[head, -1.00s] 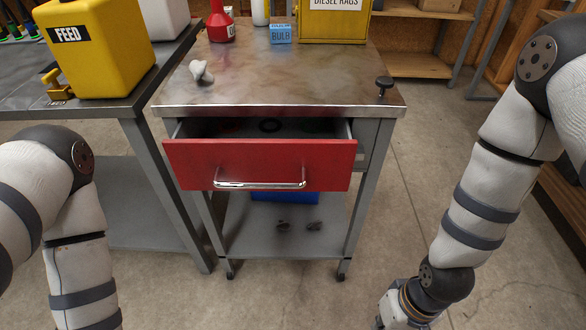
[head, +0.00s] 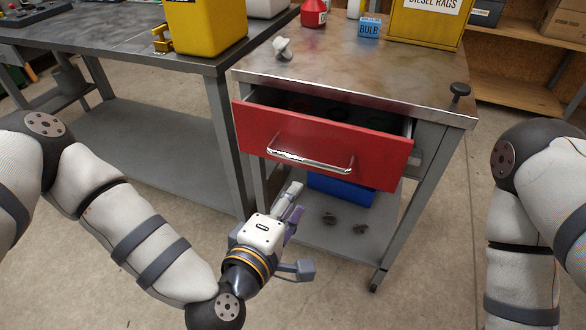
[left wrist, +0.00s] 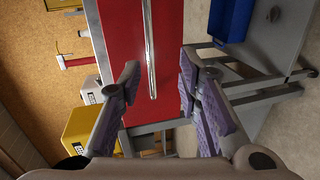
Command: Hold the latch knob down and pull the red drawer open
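The red drawer (head: 322,148) in the metal cart stands partly open, with dark contents behind its front. Its silver bar handle (head: 310,159) runs across the front. The black latch knob (head: 460,90) stands upright on the cart top's right corner, with nothing touching it. My left gripper (head: 294,200) is just below and in front of the drawer, apart from the handle. In the left wrist view its two padded fingers (left wrist: 158,72) are spread and empty. The handle (left wrist: 150,50) and drawer front (left wrist: 118,25) lie ahead of them. My right gripper is out of view.
On the cart top (head: 345,65) are a whitish lump (head: 282,48), a red bottle (head: 313,13), a blue bulb box (head: 369,27) and a yellow rags box (head: 427,22). A blue bin (head: 341,188) sits on the lower shelf. A workbench (head: 130,40) adjoins at left.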

